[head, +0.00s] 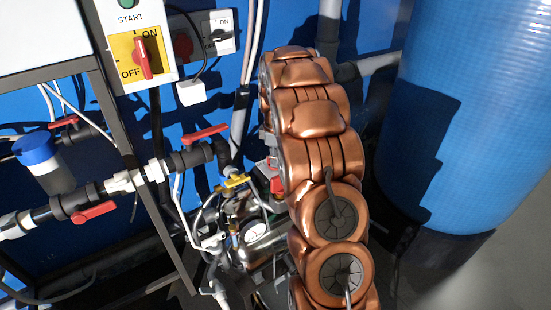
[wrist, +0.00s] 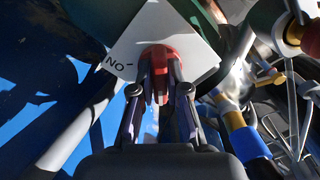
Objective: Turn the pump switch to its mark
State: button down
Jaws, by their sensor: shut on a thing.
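The pump switch has a white plate (wrist: 200,50) marked ON, with a short dark mark beside the lettering, upside down in the wrist view. Its red knob (wrist: 158,54) stands at the plate's lower middle. My gripper (wrist: 160,82) is shut on the red knob, one finger on each side. The fingers hide part of the knob, so I cannot tell exactly where it points. In the head view my copper-coloured arm hides the gripper. A red part (head: 277,186) shows at the arm's left edge there; I cannot tell whether it is this knob.
A panel (head: 122,50) with a red ON/OFF knob on yellow is at upper left. Pipes with red valve handles (head: 205,133) run left of my arm. A pressure gauge (head: 256,231) sits low in the middle. A large blue tank (head: 470,110) stands close on the right.

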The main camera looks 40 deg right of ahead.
jog(key=shift+m, duration=0.3)
jog(key=m, duration=0.3)
jog(key=shift+m, duration=0.4)
jog(key=m, duration=0.4)
jog(key=shift+m+p, duration=0.3)
jog(key=m, duration=0.8)
jog(key=shift+m, duration=0.3)
jog(key=c, duration=1.2)
grip_release()
jog(key=shift+o, duration=0.2)
